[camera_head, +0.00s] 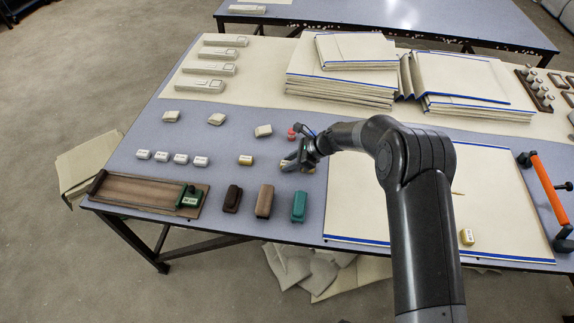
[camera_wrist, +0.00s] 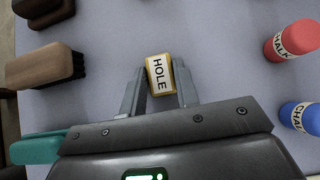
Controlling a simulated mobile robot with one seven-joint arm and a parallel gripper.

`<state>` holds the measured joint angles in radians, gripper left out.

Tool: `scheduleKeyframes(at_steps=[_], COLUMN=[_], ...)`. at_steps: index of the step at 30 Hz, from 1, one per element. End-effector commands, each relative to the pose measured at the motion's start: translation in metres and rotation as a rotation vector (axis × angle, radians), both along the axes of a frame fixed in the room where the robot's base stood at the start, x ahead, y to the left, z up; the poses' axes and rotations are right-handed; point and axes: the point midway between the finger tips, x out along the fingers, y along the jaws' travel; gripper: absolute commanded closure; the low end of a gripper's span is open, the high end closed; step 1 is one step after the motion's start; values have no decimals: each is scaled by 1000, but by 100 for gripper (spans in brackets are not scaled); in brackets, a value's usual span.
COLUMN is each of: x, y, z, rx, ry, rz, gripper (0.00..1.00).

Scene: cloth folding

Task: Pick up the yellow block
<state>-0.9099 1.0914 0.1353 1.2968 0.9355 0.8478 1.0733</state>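A small yellow block with a white label reading HOLE (camera_wrist: 159,75) lies between my two fingers in the wrist view. It sits slightly turned relative to them, close to both fingertips. My gripper (camera_wrist: 160,88) appears open around it, with little room on each side. In the head view my gripper (camera_head: 289,166) is low over the table, right of another yellow block with a white label (camera_head: 246,160), and mostly hides what is between its fingers.
A red chalk stick (camera_wrist: 291,40) and a blue one (camera_wrist: 302,116) stand close by. Dark brown (camera_head: 232,198), brown (camera_head: 264,201) and teal (camera_head: 299,206) brushes lie in front. White blocks (camera_head: 181,159) are at left. Folded cloth stacks (camera_head: 343,75) lie behind.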

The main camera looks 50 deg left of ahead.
Motion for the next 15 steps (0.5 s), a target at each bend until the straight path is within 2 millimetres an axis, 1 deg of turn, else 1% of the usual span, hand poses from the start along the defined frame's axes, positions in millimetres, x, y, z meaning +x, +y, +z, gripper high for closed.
scheduleKeyframes(at_steps=[1,8,15], x=[0,0,0], y=[0,0,0], z=[0,0,1], rx=[0,0,0], ry=[0,0,0], rz=[0,0,0], gripper=[76,95,95])
